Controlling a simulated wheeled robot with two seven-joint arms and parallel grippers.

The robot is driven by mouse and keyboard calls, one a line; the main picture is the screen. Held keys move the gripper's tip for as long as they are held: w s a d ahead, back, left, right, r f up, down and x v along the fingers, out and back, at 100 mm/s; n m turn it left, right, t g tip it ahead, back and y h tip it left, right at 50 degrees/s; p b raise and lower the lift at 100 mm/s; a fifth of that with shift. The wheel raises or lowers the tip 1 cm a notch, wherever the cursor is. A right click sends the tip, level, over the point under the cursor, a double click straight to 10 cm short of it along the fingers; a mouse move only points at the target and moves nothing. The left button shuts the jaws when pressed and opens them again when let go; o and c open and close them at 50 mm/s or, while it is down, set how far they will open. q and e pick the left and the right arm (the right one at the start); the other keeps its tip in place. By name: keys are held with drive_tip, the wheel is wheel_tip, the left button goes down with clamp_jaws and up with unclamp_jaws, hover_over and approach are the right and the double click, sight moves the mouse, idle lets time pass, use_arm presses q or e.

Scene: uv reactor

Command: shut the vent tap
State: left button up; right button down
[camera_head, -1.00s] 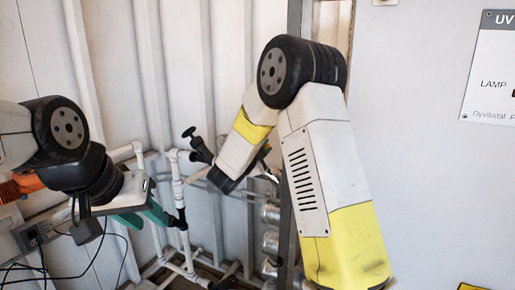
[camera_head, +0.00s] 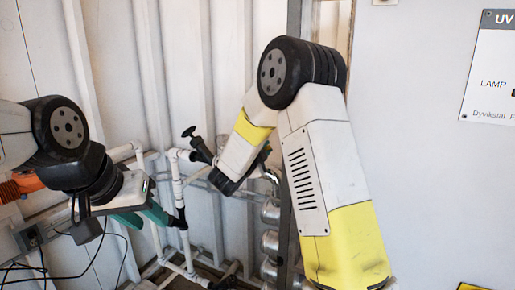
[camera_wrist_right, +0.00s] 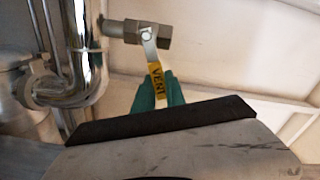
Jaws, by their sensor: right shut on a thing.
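The vent tap (camera_wrist_right: 150,35) shows in the right wrist view as a metal valve body on a short horizontal pipe. Its lever (camera_wrist_right: 149,50) points down in the picture, roughly across the body, and carries a yellow VENT label (camera_wrist_right: 157,76). My right gripper (camera_wrist_right: 161,92) has its green fingers shut on the lever's lower end, just below the label. The dark edge of the gripper housing hides the lower finger parts. In the head view my right arm hides this gripper and the tap. My left gripper (camera_head: 142,219) appears open and empty at the left, its green fingers apart.
A shiny bent steel pipe (camera_wrist_right: 82,60) stands close to the left of the tap. In the head view, white pipes (camera_head: 176,185) with a black-handled valve (camera_head: 197,143) stand between my arms. A grey cabinet (camera_head: 425,150) fills the right side. Cables (camera_head: 95,268) hang at lower left.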

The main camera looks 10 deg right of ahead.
drive_tip(key=shift+s+d+f+m, duration=0.15)
drive_tip(key=shift+f+m, duration=0.45)
drive_tip(key=shift+m, duration=0.4)
drive_tip(key=shift+f+m, duration=0.65)
drive_tip(key=shift+m, duration=0.55)
drive_tip(key=c, duration=1.4)
unclamp_jaws()
drive_tip(key=v, duration=0.7)
drive_tip(key=shift+s+a, duration=0.25)
drive_tip(key=shift+s, duration=0.1)
